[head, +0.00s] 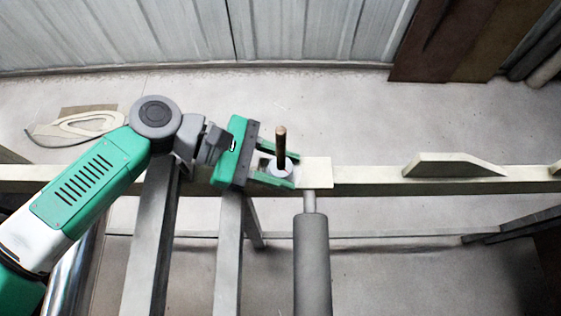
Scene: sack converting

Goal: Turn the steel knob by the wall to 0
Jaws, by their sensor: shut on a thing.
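A pale grey round knob (287,171) with an upright brown rod (281,146) rising from it sits at the left end of a cream plate (317,172) on the rail. My gripper (281,168) reaches in from the left with its green fingers. It is shut on the knob, one finger on the far side and one on the near side. The fingers and rod partly cover the knob. No scale, pointer or 0 mark can be made out.
The cream rail (380,185) runs across the view, with a wedge-shaped block (455,166) on it to the right. A grey roller (312,265) stands just below the plate. A corrugated wall (180,32) is behind, with brown panels (440,40) at right.

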